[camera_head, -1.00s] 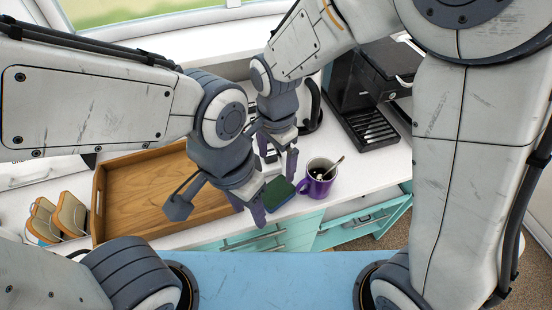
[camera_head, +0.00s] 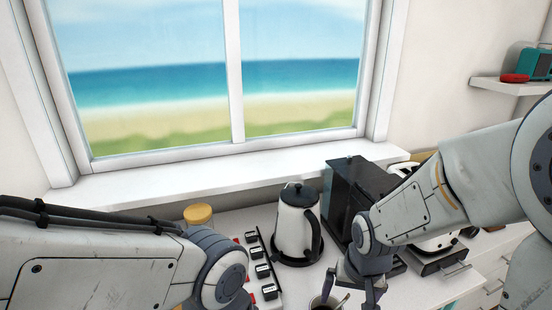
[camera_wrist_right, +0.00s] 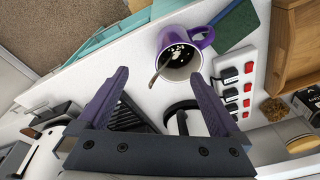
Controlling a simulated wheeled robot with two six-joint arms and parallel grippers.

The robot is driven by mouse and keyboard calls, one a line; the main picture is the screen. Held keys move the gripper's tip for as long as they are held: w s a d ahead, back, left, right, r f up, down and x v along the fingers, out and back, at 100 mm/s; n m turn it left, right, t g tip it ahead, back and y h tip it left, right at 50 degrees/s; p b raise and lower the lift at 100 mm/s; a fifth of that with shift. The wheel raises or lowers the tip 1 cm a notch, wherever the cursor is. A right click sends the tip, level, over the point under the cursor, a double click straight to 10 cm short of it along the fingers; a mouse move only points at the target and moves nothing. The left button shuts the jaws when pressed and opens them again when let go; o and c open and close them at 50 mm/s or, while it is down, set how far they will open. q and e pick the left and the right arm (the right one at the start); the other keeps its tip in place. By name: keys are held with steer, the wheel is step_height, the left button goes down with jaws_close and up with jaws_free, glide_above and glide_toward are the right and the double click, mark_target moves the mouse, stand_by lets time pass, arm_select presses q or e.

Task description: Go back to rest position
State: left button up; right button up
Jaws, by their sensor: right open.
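My right gripper (camera_head: 358,292) is at the bottom of the head view, over the counter. In the right wrist view its two fingers (camera_wrist_right: 158,76) are spread, with nothing between them. A purple mug (camera_wrist_right: 186,44) with dark contents and a spoon in it stands beyond the fingertips, apart from them. Only the mug's rim (camera_head: 326,302) shows at the bottom edge of the head view. My left arm comes in from the left in the head view, but its gripper is below the frame.
A white-and-black kettle (camera_head: 297,225) and a black coffee machine (camera_head: 352,200) stand behind my right gripper. A power strip (camera_head: 263,268) lies left of the kettle, near a jar (camera_head: 198,214). The wrist view also shows a green sponge (camera_wrist_right: 236,24) and a wooden tray (camera_wrist_right: 294,50).

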steer(key=s+d+n, duration=0.1)
steer(key=d+n, duration=0.1)
steer(key=d, duration=0.2)
steer(key=s+a+r+n+g, duration=0.1)
steer(key=s+a+r+n, duration=0.2)
steer(key=s+a, duration=0.4)
steer(key=s+a+r+n+g, duration=0.1)
steer(key=s+a+r+n, duration=0.1)
steer(key=s+a+n, duration=0.2)
steer(key=s+a, duration=0.3)
steer(key=shift+r+y, duration=0.4)
